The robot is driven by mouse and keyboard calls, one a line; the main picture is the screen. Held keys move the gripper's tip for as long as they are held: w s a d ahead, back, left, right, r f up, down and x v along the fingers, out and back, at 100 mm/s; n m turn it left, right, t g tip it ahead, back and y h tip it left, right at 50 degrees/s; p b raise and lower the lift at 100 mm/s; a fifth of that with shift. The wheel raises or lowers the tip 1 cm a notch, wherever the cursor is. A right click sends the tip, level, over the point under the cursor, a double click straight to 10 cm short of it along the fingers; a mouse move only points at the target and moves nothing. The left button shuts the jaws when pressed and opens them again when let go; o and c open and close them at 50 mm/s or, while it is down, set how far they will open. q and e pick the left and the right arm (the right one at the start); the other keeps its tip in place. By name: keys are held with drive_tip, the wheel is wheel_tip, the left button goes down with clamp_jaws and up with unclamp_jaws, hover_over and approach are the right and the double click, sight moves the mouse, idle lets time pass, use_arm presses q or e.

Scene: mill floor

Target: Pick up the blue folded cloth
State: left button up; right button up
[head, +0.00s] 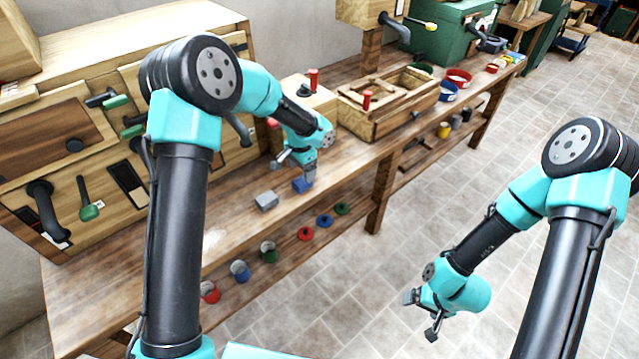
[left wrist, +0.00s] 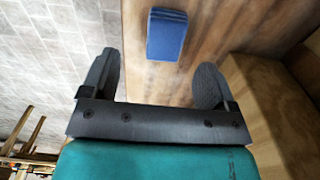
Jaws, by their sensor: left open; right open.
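The blue folded cloth (head: 302,185) lies on the wooden bench top near its front edge, partly hidden behind a finger of my left gripper. In the left wrist view the cloth (left wrist: 166,34) is a small flat blue stack just beyond the fingertips, between their lines. My left gripper (head: 296,168) is open and empty, close above the cloth; it also shows in the left wrist view (left wrist: 158,62). My right gripper (head: 420,315) is open and empty, out over the tiled floor, away from the bench.
A grey block-like item (head: 266,201) lies left of the cloth. A wooden box (head: 380,125) with compartments stands to the right, and a cabinet panel (head: 100,130) with handles stands behind at left. Several cups and coloured rings sit on the lower shelf (head: 285,262). The bench front is clear.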

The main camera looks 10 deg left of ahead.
sight(302, 181)
use_arm(q)
drive_tip(key=shift+w+r, duration=0.15)
drive_tip(key=shift+w, duration=0.3)
drive_tip(key=shift+a, duration=0.1)
drive_tip(key=shift+f, duration=1.15)
drive_tip(key=shift+f, duration=0.1)
drive_tip(key=shift+f, duration=2.5)
drive_tip(key=shift+c, duration=0.5)
